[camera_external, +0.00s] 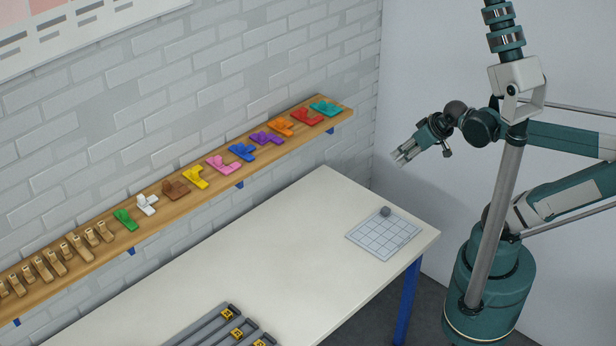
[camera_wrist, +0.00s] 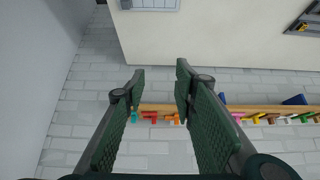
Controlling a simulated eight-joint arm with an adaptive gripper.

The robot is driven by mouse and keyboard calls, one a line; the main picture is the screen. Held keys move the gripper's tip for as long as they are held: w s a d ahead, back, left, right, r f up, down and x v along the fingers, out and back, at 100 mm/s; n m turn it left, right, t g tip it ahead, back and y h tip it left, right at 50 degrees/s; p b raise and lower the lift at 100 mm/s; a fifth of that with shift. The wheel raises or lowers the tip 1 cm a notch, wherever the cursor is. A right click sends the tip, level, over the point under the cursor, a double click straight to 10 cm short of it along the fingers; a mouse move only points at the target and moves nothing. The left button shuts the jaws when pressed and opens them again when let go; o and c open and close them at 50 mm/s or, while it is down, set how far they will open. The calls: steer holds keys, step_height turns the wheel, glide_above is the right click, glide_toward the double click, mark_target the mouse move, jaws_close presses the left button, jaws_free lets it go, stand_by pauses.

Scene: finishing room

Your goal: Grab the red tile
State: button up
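The red tile (camera_external: 307,117) lies on the wooden wall shelf (camera_external: 100,252), between the orange tile (camera_external: 281,127) and the teal tile (camera_external: 325,107). In the wrist view a small red tile (camera_wrist: 151,116) shows at the shelf between my fingers. My gripper (camera_external: 398,158) is in the air to the right of the shelf, well apart from the red tile. In the wrist view my gripper (camera_wrist: 160,78) has its two fingers spread, with nothing between them.
More coloured tiles and several tan wooden pieces (camera_external: 65,256) line the shelf, with the brick wall behind. The table's middle is clear.

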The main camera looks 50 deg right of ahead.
steer(key=shift+o, duration=0.3)
steer(key=w+a+r+n+t+y+b, duration=0.1)
steer(key=w+a+r+n+t+y, duration=0.2)
steer(key=w, duration=1)
steer(key=w+a+t+y+b, duration=0.25)
steer(key=w+a, duration=0.25)
steer(key=w, duration=0.9)
steer(key=m+t+h+b, duration=0.1)
steer(key=m+t+h, duration=0.2)
steer(key=t+h, duration=0.25)
glide_toward(305, 112)
steer(key=shift+s+r, duration=0.1)
steer(key=shift+s, duration=0.35)
steer(key=shift+w, duration=0.15)
steer(key=shift+w, duration=3.3)
